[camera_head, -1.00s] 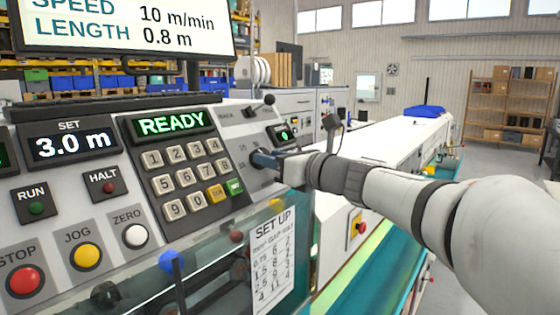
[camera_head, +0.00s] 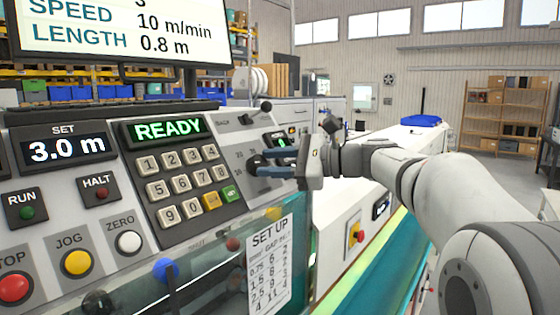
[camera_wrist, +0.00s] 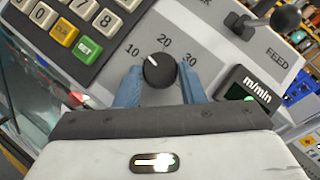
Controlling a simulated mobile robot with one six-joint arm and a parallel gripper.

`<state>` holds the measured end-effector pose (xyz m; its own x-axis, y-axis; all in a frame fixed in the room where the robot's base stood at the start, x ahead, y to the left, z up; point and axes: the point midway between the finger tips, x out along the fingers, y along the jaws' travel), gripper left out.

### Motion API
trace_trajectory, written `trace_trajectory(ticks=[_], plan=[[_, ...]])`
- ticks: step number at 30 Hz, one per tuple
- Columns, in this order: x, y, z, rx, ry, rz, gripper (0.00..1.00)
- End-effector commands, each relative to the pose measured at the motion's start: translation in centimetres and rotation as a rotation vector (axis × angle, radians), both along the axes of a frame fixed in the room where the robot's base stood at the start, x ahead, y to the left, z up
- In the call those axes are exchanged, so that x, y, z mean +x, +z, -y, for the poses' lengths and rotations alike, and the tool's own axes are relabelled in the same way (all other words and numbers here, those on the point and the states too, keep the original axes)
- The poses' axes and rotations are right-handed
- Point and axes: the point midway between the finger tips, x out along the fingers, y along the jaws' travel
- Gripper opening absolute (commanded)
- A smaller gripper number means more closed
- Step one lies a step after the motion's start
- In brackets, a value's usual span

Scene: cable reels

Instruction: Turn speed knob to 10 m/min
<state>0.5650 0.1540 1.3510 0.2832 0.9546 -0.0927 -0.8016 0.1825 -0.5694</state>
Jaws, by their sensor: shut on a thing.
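The speed knob (camera_wrist: 159,70) is dark and round, on the grey panel among the marks 10, 20 and 30. Its white pointer line points up and left, between 10 and 20. My gripper (camera_wrist: 160,86) has its two blue fingers on either side of the knob, shut on it. In the head view my gripper (camera_head: 268,162) reaches the panel from the right and mostly hides the knob. The big screen (camera_head: 120,35) reads SPEED 10 m/min. The m/min display (camera_wrist: 249,90) is right of the knob; its digits are not readable in the wrist view.
A lever with a dark ball (camera_wrist: 286,18) stands near the FEED label, above and right of the knob. The keypad (camera_head: 186,180) lies left of my gripper. RUN, HALT, STOP, JOG and ZERO buttons are farther left. A SET UP sheet (camera_head: 269,265) hangs below.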

Motion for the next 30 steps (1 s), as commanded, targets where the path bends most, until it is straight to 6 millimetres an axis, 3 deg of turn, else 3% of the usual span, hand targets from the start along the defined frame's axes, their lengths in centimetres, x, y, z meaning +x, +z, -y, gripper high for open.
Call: trace_trajectory(ticks=[12, 27, 28, 30], plan=[[0.14, 0.21, -0.14, -0.083, 0.098, 0.107, 0.13], [0.13, 0.02, -0.17, -0.093, 0.109, 0.117, 0.13], [0.13, 0.01, -0.17, -0.092, 0.109, 0.116, 0.38], [0.14, 0.02, -0.16, -0.092, 0.109, 0.116, 0.43]])
